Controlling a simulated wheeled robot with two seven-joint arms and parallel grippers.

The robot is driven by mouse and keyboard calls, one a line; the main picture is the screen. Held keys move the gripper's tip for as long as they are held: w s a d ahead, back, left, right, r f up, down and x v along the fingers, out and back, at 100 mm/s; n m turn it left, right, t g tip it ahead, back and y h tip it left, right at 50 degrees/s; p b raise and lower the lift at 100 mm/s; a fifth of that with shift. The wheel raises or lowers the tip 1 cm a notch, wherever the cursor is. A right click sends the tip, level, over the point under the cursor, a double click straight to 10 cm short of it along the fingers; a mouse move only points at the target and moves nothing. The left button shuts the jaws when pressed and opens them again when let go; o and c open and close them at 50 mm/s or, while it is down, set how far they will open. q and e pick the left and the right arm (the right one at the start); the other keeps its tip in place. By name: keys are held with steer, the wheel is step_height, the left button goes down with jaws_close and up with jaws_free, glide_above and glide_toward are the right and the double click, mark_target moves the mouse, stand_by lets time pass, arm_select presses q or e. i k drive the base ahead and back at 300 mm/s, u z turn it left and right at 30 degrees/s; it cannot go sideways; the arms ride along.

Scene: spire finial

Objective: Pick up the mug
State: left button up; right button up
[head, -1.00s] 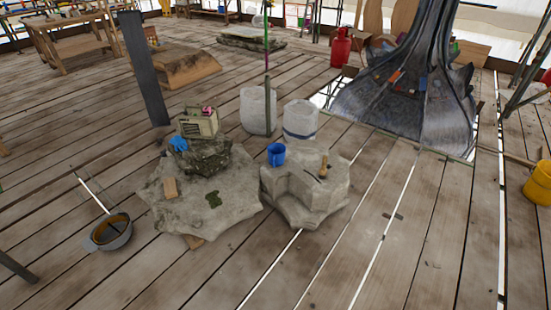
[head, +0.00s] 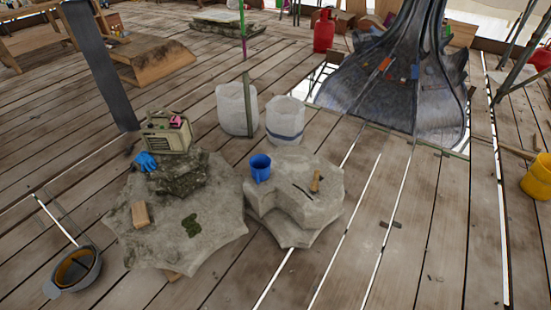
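The blue mug (head: 260,168) stands upright on the back left part of a pale, stepped stone block (head: 300,200). Its handle appears to be on the left side. A wooden-handled tool (head: 315,182) lies on the same stone, to the right of the mug. Neither of my grippers shows in the head view.
A larger stone slab (head: 170,235) lies to the left, with a radio (head: 167,133), a blue glove (head: 146,161) and a wooden block (head: 140,214). White buckets (head: 285,120) stand behind. A dark bowl-like container (head: 75,270) is front left.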

mark_target(260, 164)
steer(key=u, duration=0.35)
steer(key=i, duration=1.5)
steer(key=u, duration=0.55)
